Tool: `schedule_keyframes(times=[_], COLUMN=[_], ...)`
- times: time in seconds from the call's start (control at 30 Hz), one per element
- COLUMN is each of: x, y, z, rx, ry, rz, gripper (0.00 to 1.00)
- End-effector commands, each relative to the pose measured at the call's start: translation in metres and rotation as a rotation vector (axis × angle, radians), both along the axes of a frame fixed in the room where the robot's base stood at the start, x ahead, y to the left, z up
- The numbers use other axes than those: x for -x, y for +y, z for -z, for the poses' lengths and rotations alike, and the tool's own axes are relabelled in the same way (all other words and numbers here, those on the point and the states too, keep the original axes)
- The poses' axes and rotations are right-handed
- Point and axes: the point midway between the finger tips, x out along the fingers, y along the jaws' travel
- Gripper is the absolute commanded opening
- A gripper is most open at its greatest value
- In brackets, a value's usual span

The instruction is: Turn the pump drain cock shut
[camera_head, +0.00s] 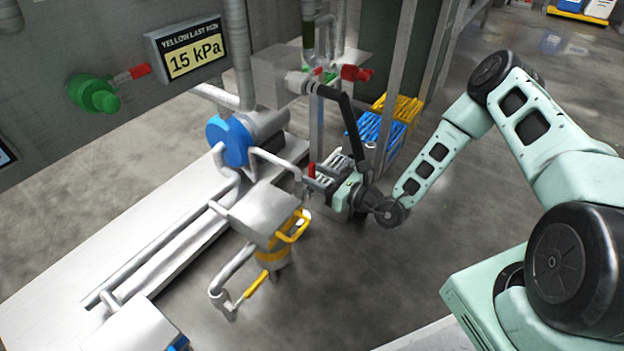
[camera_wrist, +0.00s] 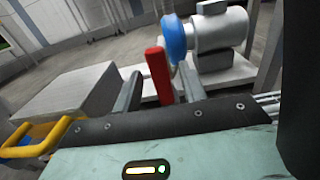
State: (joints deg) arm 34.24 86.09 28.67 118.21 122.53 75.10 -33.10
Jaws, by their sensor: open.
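The drain cock's red lever (camera_head: 312,170) stands roughly upright beside the blue and grey pump (camera_head: 232,140). In the wrist view the red lever (camera_wrist: 158,76) rises between my two fingers, with the pump (camera_wrist: 218,40) behind it. My gripper (camera_head: 316,182) is open, with a finger on each side of the lever; it also shows in the wrist view (camera_wrist: 160,88). I cannot tell whether either finger touches the lever. The cock's body and the lever's lower end are hidden behind my gripper.
A grey box-topped unit with a yellow handle (camera_head: 293,227) stands near my gripper. A pipe with a yellow lever (camera_head: 255,285) is below it. A green valve (camera_head: 94,94) and a 15 kPa display (camera_head: 193,52) are on the wall.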

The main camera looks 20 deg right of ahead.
Motion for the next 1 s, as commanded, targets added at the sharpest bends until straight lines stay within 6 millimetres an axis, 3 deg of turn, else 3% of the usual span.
schedule_keyframes(times=[0.2,0.5,0.67,1.0], x=[-0.015,-0.016,-0.016,-0.016], y=[0.01,0.011,0.011,0.003], z=[0.001,-0.001,0.0,-0.002], rx=[-0.001,0.0,0.0,-0.024], ry=[-0.001,0.0,0.0,0.018], rz=[0.001,0.001,0.001,0.002], gripper=[0.42,0.42,0.0,0.0])
